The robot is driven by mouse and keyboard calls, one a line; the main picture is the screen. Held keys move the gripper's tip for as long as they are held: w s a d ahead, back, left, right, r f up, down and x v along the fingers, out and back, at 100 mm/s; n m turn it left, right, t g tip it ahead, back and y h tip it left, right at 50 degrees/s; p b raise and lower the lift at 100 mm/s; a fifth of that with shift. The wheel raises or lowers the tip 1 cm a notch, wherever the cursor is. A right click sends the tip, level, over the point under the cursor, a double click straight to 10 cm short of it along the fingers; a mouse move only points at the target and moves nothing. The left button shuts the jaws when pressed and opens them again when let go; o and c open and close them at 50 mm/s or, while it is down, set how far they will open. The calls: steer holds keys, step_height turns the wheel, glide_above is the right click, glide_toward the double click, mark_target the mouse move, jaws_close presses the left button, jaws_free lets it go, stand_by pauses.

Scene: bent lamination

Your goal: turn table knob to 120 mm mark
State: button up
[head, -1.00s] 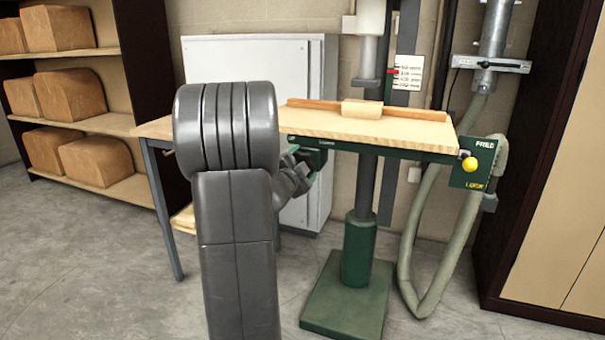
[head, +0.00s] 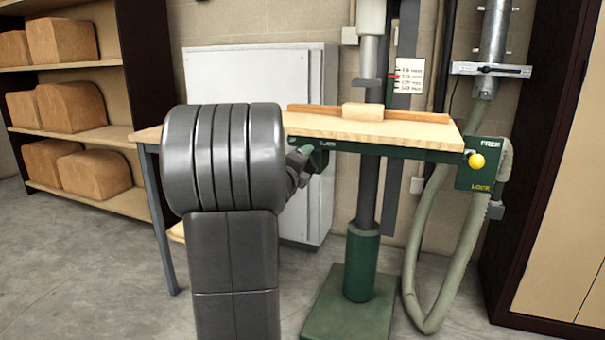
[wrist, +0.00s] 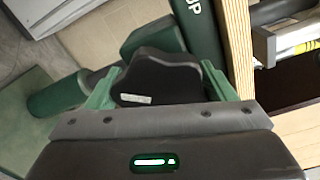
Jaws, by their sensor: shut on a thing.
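The black lobed knob (wrist: 155,75) lies between the two green fingers of my gripper (wrist: 158,88) in the wrist view, which are shut on it. In the head view my gripper (head: 302,160) is at the left front edge of the green-framed table (head: 420,156), and my arm partly hides it. The knob cannot be made out there. A white scale card (head: 409,76) hangs on the column behind the table, with a red pointer (head: 393,76) at its left edge, near the upper lines. Its figures are too small to read.
A wooden fence (head: 312,109) and a light wood block (head: 362,111) lie on the tabletop. A green lock panel (head: 473,178) with a yellow ball lever (head: 477,160) is at the table's right end. A grey hose (head: 424,260) hangs beside the green base (head: 345,312).

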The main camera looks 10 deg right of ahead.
steer(key=r+m+b, duration=0.1)
steer(key=m, duration=0.1)
steer(key=shift+d+r+m, duration=0.1)
steer(key=shift+m, duration=0.3)
steer(key=shift+r+m+b, duration=0.15)
steer(key=shift+m+b, duration=0.85)
steer(key=shift+m, duration=0.5)
steer(key=shift+d, duration=0.1)
steer(key=o, duration=0.6)
steer(key=shift+s, duration=0.1)
steer(key=o, duration=0.3)
steer(key=shift+s+d+r, duration=0.1)
steer(key=shift+d, duration=0.05)
steer(key=shift+o, duration=0.3)
steer(key=shift+s, duration=0.1)
steer(key=shift+a+f, duration=0.25)
steer(key=shift+f, duration=0.15)
